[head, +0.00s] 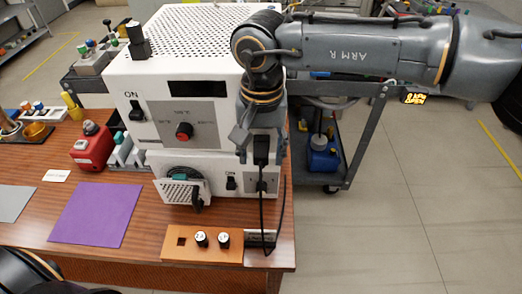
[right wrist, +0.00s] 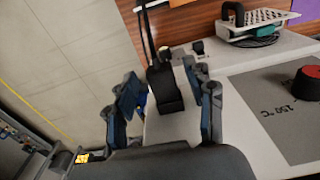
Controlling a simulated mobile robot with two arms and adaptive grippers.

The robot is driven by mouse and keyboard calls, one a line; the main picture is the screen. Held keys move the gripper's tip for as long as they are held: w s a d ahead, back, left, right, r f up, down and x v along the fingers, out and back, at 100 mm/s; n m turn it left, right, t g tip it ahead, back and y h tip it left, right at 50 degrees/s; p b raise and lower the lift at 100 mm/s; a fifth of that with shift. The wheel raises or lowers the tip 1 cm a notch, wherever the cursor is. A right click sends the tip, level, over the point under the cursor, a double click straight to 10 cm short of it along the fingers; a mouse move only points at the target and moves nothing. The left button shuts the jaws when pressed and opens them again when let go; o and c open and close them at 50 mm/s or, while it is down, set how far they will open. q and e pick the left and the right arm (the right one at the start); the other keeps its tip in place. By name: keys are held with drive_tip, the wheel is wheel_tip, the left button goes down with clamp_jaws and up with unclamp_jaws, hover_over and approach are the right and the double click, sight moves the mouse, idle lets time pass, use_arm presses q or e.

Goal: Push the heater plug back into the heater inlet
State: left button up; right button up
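The black heater plug (head: 261,149) is at the right end of the upper white heater box's front face (head: 221,140), with its cable hanging down. The plug also shows in the right wrist view (right wrist: 165,91). My right gripper (head: 253,136) points down from above at this corner. In the right wrist view its fingers (right wrist: 160,82) are apart, one on each side of the plug, with gaps visible. The heater inlet is hidden behind the plug and gripper, and I cannot tell how far in the plug sits. My left gripper is out of view.
A lower white unit (head: 222,181) has a fan, a switch and a second black plug (head: 262,186). A purple mat (head: 95,215) and a red device (head: 92,147) are to the left. A cart (head: 352,135) stands right.

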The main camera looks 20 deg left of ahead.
sight(261, 156)
drive_tip(key=shift+r, duration=0.1)
wheel_tip(261, 156, up, 12)
idle(0.5)
drive_tip(key=shift+s, duration=0.15)
idle(0.3)
